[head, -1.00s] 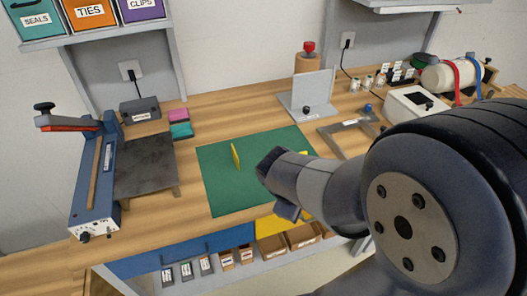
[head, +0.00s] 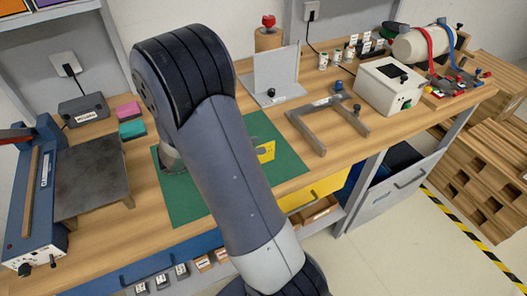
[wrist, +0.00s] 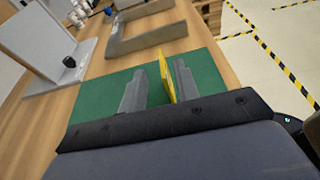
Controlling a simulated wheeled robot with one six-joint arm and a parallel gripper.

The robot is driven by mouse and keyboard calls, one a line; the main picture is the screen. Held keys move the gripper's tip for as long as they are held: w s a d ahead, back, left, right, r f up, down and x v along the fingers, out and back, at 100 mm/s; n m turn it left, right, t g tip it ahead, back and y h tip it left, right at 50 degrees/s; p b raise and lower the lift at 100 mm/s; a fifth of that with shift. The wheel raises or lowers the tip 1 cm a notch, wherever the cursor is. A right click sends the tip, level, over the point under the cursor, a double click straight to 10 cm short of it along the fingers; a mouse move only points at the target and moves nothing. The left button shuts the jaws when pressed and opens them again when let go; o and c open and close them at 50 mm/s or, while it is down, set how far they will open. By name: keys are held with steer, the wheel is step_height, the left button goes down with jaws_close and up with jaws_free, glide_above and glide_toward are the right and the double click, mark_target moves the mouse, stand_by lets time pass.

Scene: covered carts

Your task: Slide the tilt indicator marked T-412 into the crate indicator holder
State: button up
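A thin yellow piece (wrist: 166,75) stands on edge on the green mat (wrist: 208,70) in the wrist view. My gripper (wrist: 160,82) is open, with one grey finger on each side of it. The piece is closer to the right finger; I cannot tell if they touch. In the head view a yellow piece with a dark mark (head: 265,152) shows on the green mat just right of my arm, which hides my gripper. I cannot tell whether it is the same piece. No T-412 mark is readable, and I cannot identify the crate indicator holder for certain.
A grey upright plate on a base (head: 276,70) stands behind the mat. A grey U-shaped frame (head: 318,130) lies right of it, then a white box (head: 390,87). A dark-topped stand (head: 92,175) is at left. The mat's right part is clear.

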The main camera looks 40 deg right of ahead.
glide_above(271, 160)
steer(key=shift+f+p, duration=0.45)
steer(key=shift+f, duration=0.6)
steer(key=shift+w, duration=0.1)
jaws_close()
